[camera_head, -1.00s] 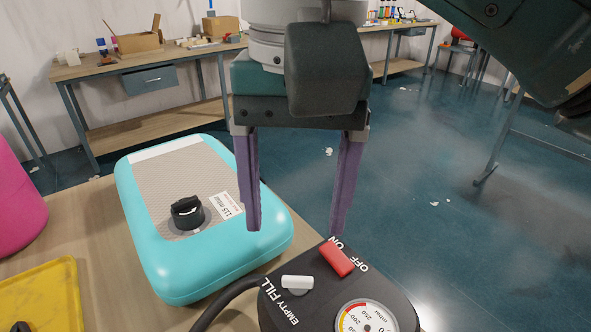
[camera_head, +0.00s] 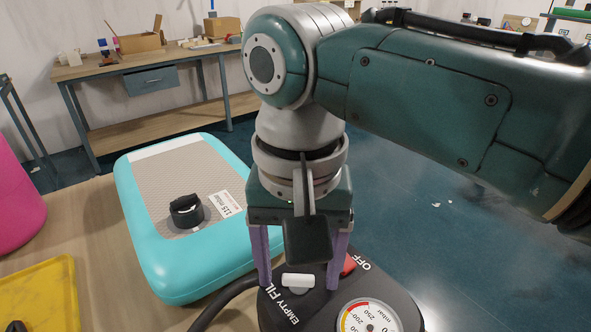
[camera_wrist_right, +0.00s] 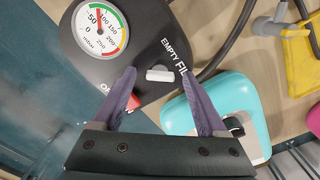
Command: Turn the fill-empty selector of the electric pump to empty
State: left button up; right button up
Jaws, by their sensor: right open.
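The black electric pump (camera_head: 398,300) stands at the table's front edge. Its white fill-empty selector (camera_head: 297,281) lies crosswise beside the printed words EMPTY and FILL; which word it points to I cannot tell. My right gripper (camera_head: 300,282) points down over the pump, its purple fingers open on either side of the selector. In the right wrist view the white selector (camera_wrist_right: 160,74) shows between the two fingertips, with a gap to each; contact is not visible. FILL is partly covered by a finger in both views. My left gripper is not in view.
A red ON/OFF switch (camera_head: 348,264) is close to the right finger, partly hidden. A pressure gauge (camera_head: 368,318) sits on the pump. A turquoise inflatable (camera_head: 170,262) with a black valve lies left.

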grip_shut()
dwell(0.5)
jog(key=shift+n, duration=0.3)
jog(key=n+p, duration=0.2)
jog(key=shift+r+n, duration=0.15)
jog(key=shift+n, duration=0.15)
jog(key=n+p, duration=0.1)
jog(key=n, duration=0.2)
jog(key=shift+n, duration=0.3)
jog(key=n+p, duration=0.1)
jog(key=n, duration=0.3)
jog(key=shift+n, duration=0.3)
jog(key=shift+n+p, duration=0.3)
jog(key=shift+n, duration=1.9)
